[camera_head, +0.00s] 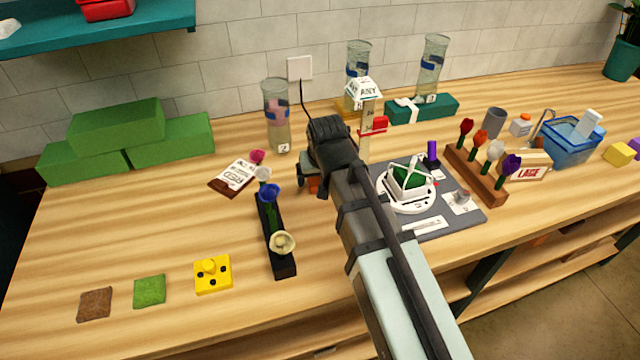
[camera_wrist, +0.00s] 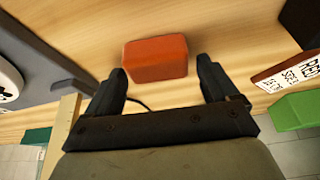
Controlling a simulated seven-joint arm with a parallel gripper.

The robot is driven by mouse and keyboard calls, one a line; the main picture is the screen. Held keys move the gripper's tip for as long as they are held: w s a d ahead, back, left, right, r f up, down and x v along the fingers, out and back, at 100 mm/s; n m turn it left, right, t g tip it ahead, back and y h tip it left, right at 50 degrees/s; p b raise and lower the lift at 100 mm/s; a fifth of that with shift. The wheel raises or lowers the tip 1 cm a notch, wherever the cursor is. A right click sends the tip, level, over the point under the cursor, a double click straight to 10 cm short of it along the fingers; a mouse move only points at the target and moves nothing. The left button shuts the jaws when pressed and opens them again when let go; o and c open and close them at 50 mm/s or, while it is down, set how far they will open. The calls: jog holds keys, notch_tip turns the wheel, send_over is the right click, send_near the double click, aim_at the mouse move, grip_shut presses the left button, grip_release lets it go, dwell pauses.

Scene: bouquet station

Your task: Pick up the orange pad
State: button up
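The orange pad (camera_wrist: 155,58) is a small orange block on the wooden table in the wrist view. It lies just beyond and between my two black fingertips, nearer the left one, apparently untouched. My gripper (camera_wrist: 162,70) is open and empty. In the head view, my gripper (camera_head: 313,178) points down at the middle of the table, and only a sliver of the orange pad (camera_head: 314,186) shows beneath it. The rest of the pad is hidden by my gripper and arm.
A black rack of flowers (camera_head: 276,245) stands left of my gripper, with a brown-edged card (camera_head: 236,177) behind it. A grey mat (camera_head: 465,215) with a white holder (camera_head: 407,192) lies to the right. A brown pad (camera_head: 95,304) and green pad (camera_head: 149,291) lie front left.

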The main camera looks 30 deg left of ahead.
jog(key=c, duration=0.9)
